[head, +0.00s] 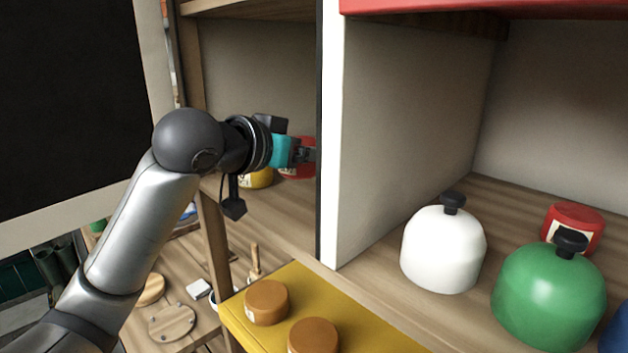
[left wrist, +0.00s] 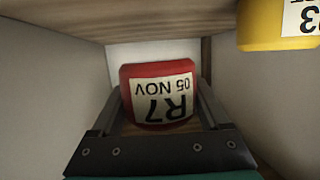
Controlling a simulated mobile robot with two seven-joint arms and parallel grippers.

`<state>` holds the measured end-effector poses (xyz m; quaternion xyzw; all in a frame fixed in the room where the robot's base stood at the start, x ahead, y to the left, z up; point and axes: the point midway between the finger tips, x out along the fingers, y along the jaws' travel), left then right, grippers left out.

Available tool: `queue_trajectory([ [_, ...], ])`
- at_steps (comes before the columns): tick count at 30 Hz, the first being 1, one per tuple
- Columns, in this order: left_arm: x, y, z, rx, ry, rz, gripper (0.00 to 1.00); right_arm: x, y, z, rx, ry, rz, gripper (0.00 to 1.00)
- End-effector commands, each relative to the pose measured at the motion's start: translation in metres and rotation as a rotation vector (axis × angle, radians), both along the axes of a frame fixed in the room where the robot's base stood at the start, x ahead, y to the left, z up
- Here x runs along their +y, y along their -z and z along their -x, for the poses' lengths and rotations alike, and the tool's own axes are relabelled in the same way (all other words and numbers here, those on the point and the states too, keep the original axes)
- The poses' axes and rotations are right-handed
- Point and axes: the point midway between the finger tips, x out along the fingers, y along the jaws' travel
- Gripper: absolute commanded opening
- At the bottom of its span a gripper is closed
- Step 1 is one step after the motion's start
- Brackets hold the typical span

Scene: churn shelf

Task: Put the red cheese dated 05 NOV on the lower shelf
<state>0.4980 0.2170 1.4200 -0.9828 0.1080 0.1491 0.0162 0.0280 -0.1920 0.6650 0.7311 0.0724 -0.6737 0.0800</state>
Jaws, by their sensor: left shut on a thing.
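The red cheese (left wrist: 158,95) shows in the left wrist view with a pale label reading "R7" and "05 NOV", upside down in that picture. My left gripper (left wrist: 160,112) is shut on it, one finger on each side. In the head view my left gripper (head: 307,153) reaches into the left shelf compartment, and part of the red cheese (head: 297,172) shows below the fingers, close to the white divider. I cannot tell whether it touches the shelf board (head: 270,210). My right gripper is not in view.
A yellow cheese (head: 257,179) stands close by; it also shows in the left wrist view (left wrist: 275,25). Right of the divider (head: 333,140) are a white dome (head: 444,248), a green dome (head: 549,295) and another red cheese (head: 573,225). Two orange-brown rounds (head: 267,302) sit on a yellow board.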

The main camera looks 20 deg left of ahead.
Motion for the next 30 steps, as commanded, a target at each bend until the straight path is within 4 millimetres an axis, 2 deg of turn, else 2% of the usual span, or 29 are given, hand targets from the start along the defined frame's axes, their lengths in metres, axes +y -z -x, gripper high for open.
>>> queue_trajectory([
  [5, 0.000, 0.011, 0.000, -0.002, 0.000, 0.000, 0.13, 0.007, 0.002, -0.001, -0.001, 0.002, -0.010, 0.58],
  [13, 0.000, 0.045, 0.000, 0.000, 0.001, 0.001, 0.13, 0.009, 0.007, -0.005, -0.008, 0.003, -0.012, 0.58],
  [27, 0.000, 0.052, 0.000, -0.002, 0.000, 0.000, 0.13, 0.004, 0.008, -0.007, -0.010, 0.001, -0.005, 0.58],
  [28, 0.000, 0.052, 0.000, -0.001, 0.000, -0.001, 0.81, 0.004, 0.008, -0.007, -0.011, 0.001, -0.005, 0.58],
  [30, 0.000, 0.052, 0.000, -0.001, 0.000, -0.001, 0.89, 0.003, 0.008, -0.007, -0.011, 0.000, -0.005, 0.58],
])
